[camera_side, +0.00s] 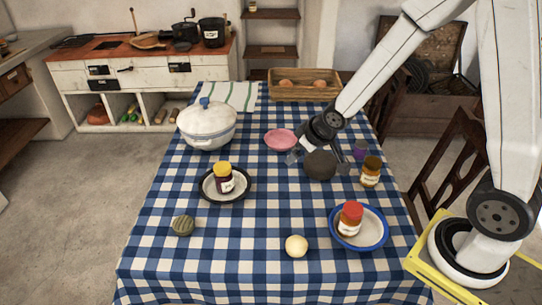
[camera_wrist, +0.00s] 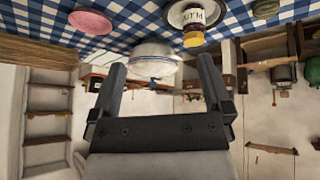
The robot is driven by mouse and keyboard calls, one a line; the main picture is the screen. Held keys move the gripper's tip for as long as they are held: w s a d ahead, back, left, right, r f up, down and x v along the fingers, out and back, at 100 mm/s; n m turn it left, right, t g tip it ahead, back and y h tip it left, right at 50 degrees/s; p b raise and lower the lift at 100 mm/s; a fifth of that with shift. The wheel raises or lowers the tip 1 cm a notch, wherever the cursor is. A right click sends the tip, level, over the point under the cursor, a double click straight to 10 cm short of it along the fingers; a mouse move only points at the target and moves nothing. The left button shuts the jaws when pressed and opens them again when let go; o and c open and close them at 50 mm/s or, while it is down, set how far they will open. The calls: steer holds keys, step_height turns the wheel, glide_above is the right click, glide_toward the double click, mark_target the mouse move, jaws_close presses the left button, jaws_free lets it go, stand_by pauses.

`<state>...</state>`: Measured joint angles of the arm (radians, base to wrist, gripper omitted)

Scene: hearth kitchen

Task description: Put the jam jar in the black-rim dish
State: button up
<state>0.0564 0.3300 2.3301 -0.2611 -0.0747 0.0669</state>
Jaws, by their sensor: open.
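The black-rim dish (camera_side: 243,187) lies left of centre on the checked cloth. A jar with a yellow lid and dark contents (camera_side: 224,178) stands upright on it. Both show at the top of the wrist view, the dish (camera_wrist: 174,16) and the jar (camera_wrist: 193,34). A red-lidded jar (camera_side: 349,218) stands on a blue-rim plate (camera_side: 376,238) at front right. A brown jar (camera_side: 370,173) stands near the right edge. The labels are too small to tell which jar is jam. My gripper (camera_wrist: 160,75) is open and empty, above the table beyond these dishes.
A wooden tray (camera_side: 305,84) is at the back. A striped round object (camera_side: 183,225) and a pale ball (camera_side: 296,246) lie in front. The front middle cloth is mostly clear.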

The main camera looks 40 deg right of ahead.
steer(key=s+a+r+m+g, duration=0.1)
steer(key=s+a+r+g, duration=0.1)
steer(key=s, duration=1)
steer(key=shift+s+r+m+g, duration=0.2)
steer(key=shift+s+m+g, duration=0.1)
steer(key=shift+g, duration=0.6)
